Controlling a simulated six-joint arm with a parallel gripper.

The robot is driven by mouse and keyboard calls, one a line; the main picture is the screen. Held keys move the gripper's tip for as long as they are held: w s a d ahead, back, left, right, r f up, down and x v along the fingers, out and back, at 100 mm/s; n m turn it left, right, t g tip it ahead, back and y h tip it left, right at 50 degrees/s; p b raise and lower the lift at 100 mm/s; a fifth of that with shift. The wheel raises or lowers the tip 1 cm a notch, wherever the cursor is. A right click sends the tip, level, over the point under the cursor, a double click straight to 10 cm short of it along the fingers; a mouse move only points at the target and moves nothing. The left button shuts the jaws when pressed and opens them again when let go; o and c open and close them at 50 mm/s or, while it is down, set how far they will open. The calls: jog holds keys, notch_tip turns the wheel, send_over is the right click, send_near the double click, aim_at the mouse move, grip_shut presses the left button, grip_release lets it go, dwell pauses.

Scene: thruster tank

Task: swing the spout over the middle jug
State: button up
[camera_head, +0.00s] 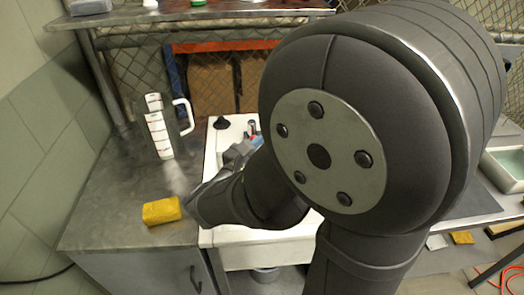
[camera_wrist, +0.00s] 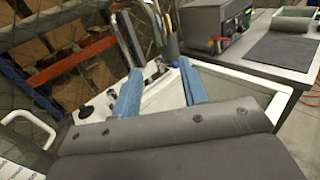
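A chrome spout (camera_wrist: 133,38) rises from the white sink (camera_wrist: 95,108) in the wrist view, partly beyond my fingers. My arm hides most of the tap in the head view. A white jug handle also shows at the left edge of the wrist view (camera_wrist: 14,122). I cannot tell which jug is the middle one. My gripper (camera_wrist: 159,68) has two blue fingers spread apart, near the tap fittings over the sink.
A yellow sponge (camera_head: 161,210) lies on the metal counter (camera_head: 108,202) near the front. A dark knob (camera_head: 221,123) sits on the sink's back left. A wire-mesh fence stands behind. A grey box (camera_wrist: 215,28) stands on the bench at the right.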

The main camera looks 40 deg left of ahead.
jog(key=shift+s+d, duration=0.15)
jog(key=shift+s, duration=1.3)
jog(key=shift+w, duration=0.1)
jog(key=w, duration=0.5)
jog(key=w+a, duration=0.1)
jog(key=w, duration=1.1)
jog(key=shift+a, duration=0.25)
jog(key=shift+o, duration=0.2)
jog(key=o, duration=1.1)
jog(key=shift+o, duration=0.9)
jog(key=shift+s+r, duration=0.1)
jog(key=shift+s, duration=0.05)
jog(key=s+d+r+n+g+y, duration=0.25)
jog(key=s+d+r, duration=0.2)
jog(key=s, duration=0.45)
jog(key=s+d+r+n+g+y, duration=0.25)
jog(key=s+d, duration=0.25)
jog(key=s, duration=0.3)
jog(key=x, duration=0.9)
jog(key=shift+w+a+y, duration=0.15)
jog(key=shift+w+y, duration=0.15)
jog(key=shift+w, duration=0.05)
